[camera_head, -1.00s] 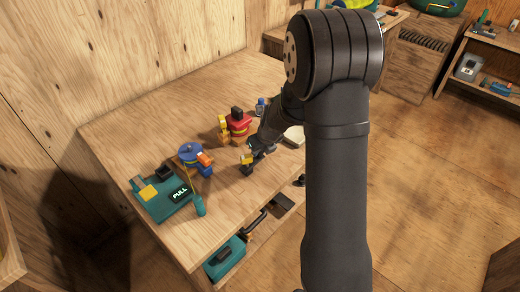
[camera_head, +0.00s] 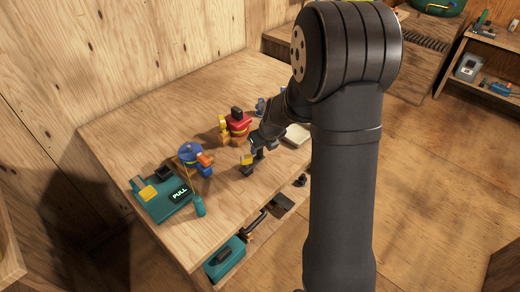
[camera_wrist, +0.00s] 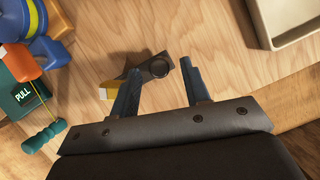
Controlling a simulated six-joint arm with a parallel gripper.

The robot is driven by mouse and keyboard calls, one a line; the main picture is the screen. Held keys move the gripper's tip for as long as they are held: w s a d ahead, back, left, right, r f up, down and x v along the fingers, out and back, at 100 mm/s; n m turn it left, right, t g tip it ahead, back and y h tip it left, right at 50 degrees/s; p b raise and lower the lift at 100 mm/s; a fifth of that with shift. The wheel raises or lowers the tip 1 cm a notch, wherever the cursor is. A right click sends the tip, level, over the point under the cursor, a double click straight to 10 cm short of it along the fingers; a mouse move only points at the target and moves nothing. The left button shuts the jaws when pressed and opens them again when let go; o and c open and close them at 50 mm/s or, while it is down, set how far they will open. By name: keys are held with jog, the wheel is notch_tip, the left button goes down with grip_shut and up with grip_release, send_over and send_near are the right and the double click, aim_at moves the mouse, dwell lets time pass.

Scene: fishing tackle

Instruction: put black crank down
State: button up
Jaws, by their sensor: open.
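The black crank (camera_wrist: 155,68) appears to lie on the wooden table, with a round dark end and a yellow part (camera_wrist: 107,90) at its left. It also shows in the head view (camera_head: 249,168), near the table's front edge. My gripper (camera_wrist: 160,69) is open, its two blue-grey fingers well apart. The crank's round end shows between the fingertips, and the left finger covers part of the crank. In the head view my gripper (camera_head: 257,148) is close by the crank's upper right; the exact gap is hard to tell.
A blue and orange reel (camera_head: 192,155) and a teal box marked PULL (camera_head: 160,205) stand to the left. A red and yellow piece (camera_head: 237,127) stands behind. A pale tray (camera_head: 296,136) lies to the right. The back left of the table is clear.

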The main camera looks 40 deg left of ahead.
jog(key=w+v, duration=0.1)
jog(key=v, duration=0.8)
jog(key=shift+s, duration=0.5)
jog(key=x, duration=1.2)
jog(key=shift+a+r, duration=0.1)
jog(key=shift+r, duration=1.5)
